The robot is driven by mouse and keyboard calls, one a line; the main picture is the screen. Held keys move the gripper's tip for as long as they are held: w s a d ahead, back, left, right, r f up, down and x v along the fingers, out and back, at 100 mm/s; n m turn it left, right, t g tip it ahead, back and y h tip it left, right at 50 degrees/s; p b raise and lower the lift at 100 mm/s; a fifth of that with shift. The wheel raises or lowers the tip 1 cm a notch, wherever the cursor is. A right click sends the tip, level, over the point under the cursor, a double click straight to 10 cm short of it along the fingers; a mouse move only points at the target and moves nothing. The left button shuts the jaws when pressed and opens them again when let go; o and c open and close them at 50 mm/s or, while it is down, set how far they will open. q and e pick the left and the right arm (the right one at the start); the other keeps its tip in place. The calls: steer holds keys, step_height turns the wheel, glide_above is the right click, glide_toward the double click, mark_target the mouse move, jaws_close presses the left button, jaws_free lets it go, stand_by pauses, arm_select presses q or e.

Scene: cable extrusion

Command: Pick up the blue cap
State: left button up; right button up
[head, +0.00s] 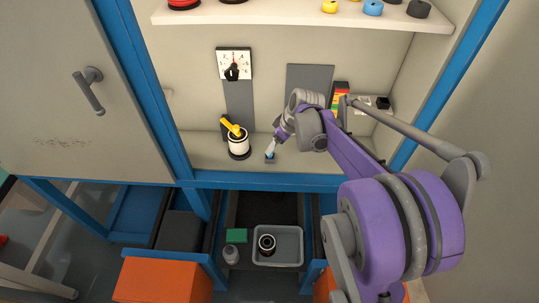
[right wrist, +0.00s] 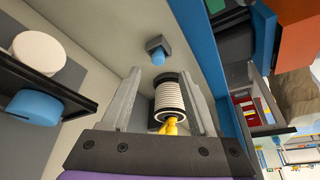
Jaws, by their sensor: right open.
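A small blue cap (right wrist: 158,58) sits on a dark grey block (right wrist: 154,44) in the right wrist view. In the head view the block (head: 270,158) stands on the cabinet's work surface, right of a white spool (head: 239,142); the cap there is small and partly hidden by my gripper. My right gripper (head: 271,147) is just above it, pointing down. In the wrist view its fingers (right wrist: 160,73) are apart with nothing held, and the cap shows between the tips, a little beyond them. My left gripper is in neither view.
The white spool, with a yellow part (head: 232,126) on top, stands close to the left of my gripper. An upper shelf (head: 290,17) holds round coloured pieces, one of them blue (head: 373,8). A grey bin (head: 289,245) is below.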

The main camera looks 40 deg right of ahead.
mark_target(270, 156)
steer(key=x, duration=0.6)
steer(key=shift+d, duration=0.2)
jaws_close()
